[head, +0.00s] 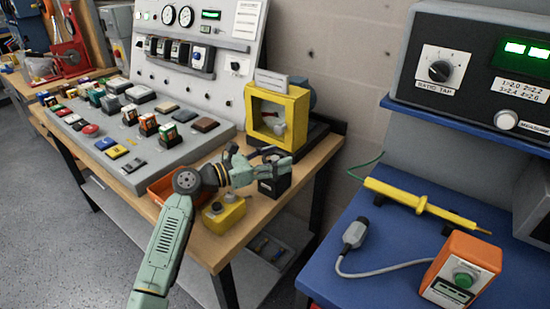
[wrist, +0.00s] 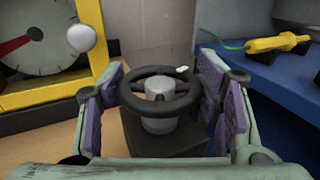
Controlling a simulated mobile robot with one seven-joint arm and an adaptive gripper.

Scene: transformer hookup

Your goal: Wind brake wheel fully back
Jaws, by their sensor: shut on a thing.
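The brake wheel (wrist: 158,90) is a small dark wheel with a grey hub and a white mark on the far right part of its rim. It sits on a black block (wrist: 188,140), which also shows in the head view (head: 276,187) at the bench corner. My gripper (wrist: 163,86) has its purple-padded fingers on the left and right sides of the wheel, closed on its rim. In the head view my gripper (head: 266,171) reaches over the block and hides most of the wheel.
A yellow-framed dial unit (head: 293,119) stands just behind. A yellow box with a grey knob (head: 223,213) and an orange tray (head: 165,187) are near my wrist. A blue bench (head: 385,255) at right holds a yellow probe (head: 412,197) and an orange box (head: 460,268).

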